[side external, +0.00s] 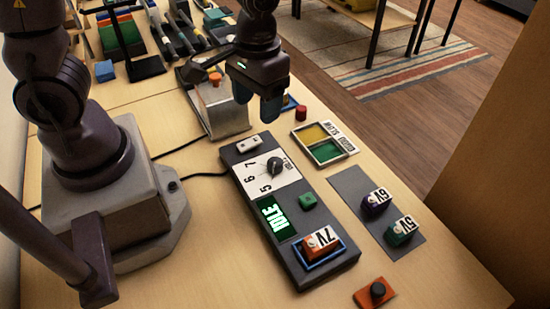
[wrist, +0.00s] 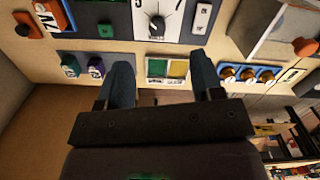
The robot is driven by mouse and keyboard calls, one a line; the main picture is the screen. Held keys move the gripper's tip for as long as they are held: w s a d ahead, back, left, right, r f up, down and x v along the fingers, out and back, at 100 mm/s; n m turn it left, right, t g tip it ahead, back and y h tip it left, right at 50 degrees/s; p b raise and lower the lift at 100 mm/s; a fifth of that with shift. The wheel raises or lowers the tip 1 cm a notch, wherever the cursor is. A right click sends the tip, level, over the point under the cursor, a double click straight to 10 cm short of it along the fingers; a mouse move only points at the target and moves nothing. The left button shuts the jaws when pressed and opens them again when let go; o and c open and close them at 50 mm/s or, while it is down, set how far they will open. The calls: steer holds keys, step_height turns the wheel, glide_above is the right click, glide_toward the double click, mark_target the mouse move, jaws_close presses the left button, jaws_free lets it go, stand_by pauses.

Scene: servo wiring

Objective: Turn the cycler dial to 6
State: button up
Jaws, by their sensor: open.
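The cycler (side external: 292,215) is a dark grey box on the table with a white dial plate (side external: 256,180) marked 5, 6 and 7. Its black round dial (side external: 275,166) sits at the plate's edge; I cannot tell surely which mark it points to. The dial also shows at the top of the wrist view (wrist: 157,27). My gripper (side external: 259,108) is open and empty, fingers down, above and behind the dial and apart from it. In the wrist view, the two fingers (wrist: 162,66) are spread wide, with the dial beyond their tips.
An orange 7V block (side external: 321,241) sits in the cycler's blue-rimmed bay beside a green display (side external: 273,217) and green button (side external: 307,201). Purple 6V (side external: 376,203) and green 5V (side external: 401,231) blocks stand right. A yellow-green tray (side external: 324,144) and a metal box (side external: 218,108) are nearby.

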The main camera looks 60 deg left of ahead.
mark_target(275, 162)
steer(key=w+f+n, duration=0.1)
steer(key=f, duration=0.4)
steer(key=w+f+n, duration=0.1)
steer(key=f, duration=0.4)
steer(key=w+f+n, duration=0.1)
steer(key=f+n, duration=0.1)
steer(key=f, duration=0.4)
steer(key=shift+w+d+t, duration=0.15)
steer(key=shift+d+t, duration=0.05)
steer(key=shift+t, duration=0.1)
steer(key=shift+c, duration=0.3)
steer(key=c, duration=0.9)
steer(key=shift+o, duration=0.2)
